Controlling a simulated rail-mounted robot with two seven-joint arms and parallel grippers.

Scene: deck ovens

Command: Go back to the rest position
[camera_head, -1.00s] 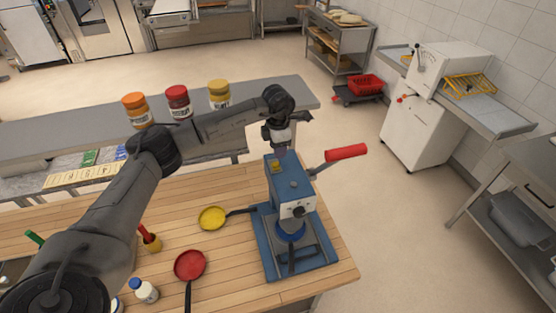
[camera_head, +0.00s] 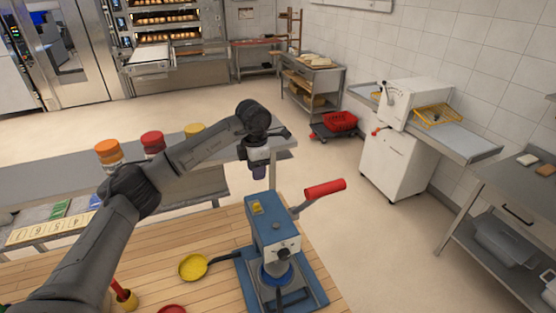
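My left arm reaches in from the left over the table. My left gripper (camera_head: 259,172) points down in the air behind and above the blue press (camera_head: 270,220). A dark purplish part shows at its tip, and I cannot tell whether the fingers are open or shut. The press has a red-handled lever (camera_head: 325,188) sticking out to the right. My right gripper is not in view.
A yellow pan (camera_head: 192,267) lies on the wooden table (camera_head: 215,235) left of the press; a red pan (camera_head: 172,309) is cut off below. Orange (camera_head: 108,152), red (camera_head: 153,143) and yellow (camera_head: 195,131) lidded jars stand on the grey shelf behind. Open floor lies beyond.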

